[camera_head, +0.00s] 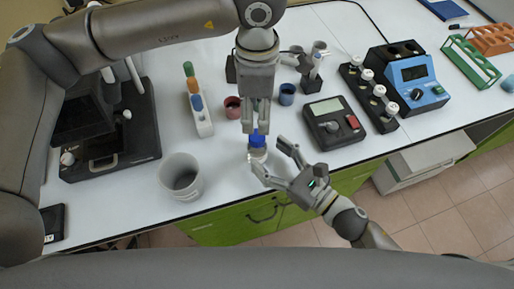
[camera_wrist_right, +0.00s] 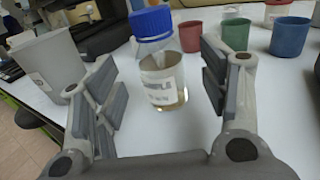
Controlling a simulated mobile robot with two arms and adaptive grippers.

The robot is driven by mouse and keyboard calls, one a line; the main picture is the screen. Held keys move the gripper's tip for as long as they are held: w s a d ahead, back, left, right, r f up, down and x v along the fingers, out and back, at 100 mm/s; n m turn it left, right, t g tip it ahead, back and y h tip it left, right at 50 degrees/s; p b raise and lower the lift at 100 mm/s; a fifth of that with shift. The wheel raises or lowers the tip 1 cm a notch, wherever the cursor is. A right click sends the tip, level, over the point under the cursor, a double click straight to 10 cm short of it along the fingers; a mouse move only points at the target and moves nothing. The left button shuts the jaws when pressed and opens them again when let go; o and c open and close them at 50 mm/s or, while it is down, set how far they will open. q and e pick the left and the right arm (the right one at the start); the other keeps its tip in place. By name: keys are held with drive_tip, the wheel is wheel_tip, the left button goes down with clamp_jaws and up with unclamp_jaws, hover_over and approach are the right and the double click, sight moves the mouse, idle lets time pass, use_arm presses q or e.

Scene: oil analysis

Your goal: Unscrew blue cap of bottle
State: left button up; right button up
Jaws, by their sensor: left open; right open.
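The bottle is clear glass with a white label and stands upright on the white table; in the head view its body (camera_head: 257,156) is partly hidden, and it shows fully in the right wrist view (camera_wrist_right: 163,82). Its blue cap (camera_head: 257,139) is on top, also seen in the right wrist view (camera_wrist_right: 151,22). My left gripper (camera_head: 254,130) points down from above, open, with its fingertips at or just above the cap; contact cannot be told. My right gripper (camera_head: 275,163) is open, with its fingers on either side of the bottle, apart from it in the wrist view (camera_wrist_right: 158,100).
A grey beaker (camera_head: 181,177) stands left of the bottle near the front edge. Red (camera_head: 233,107) and blue (camera_head: 287,94) cups stand behind. A dark scale (camera_head: 334,122) is to the right, and a rack with coloured caps (camera_head: 200,112) to the left.

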sight(264, 152)
drive_tip(key=shift+x, duration=2.35)
